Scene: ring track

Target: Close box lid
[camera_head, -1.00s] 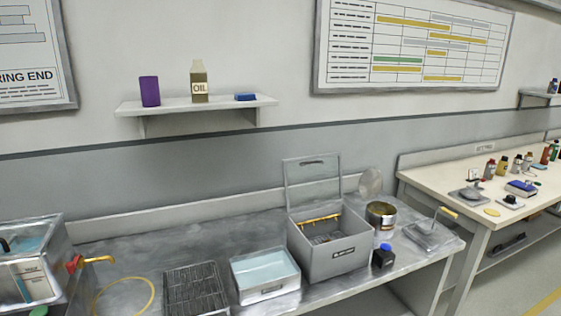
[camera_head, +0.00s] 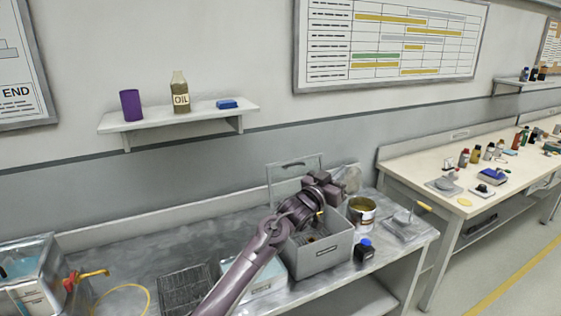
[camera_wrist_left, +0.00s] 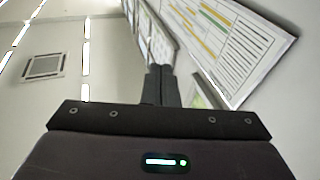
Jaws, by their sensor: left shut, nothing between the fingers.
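A grey box (camera_head: 325,257) stands on the metal bench. Its lid (camera_head: 284,174) stands up open at the back, partly hidden by my left arm. A yellowish part shows inside the box, mostly covered by the arm. My left gripper (camera_head: 350,177) is above the box's back right side, to the right of the lid in the picture. Its contact with the lid cannot be told. In the left wrist view its two dark fingers (camera_wrist_left: 161,85) are together with nothing between them. My right gripper is not in view.
An open can (camera_head: 361,214) and a dark bottle with a blue cap (camera_head: 365,251) stand right of the box. A pale tray (camera_head: 262,284) and a wire basket (camera_head: 184,290) lie to its left. A shelf (camera_head: 180,117) is on the wall behind.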

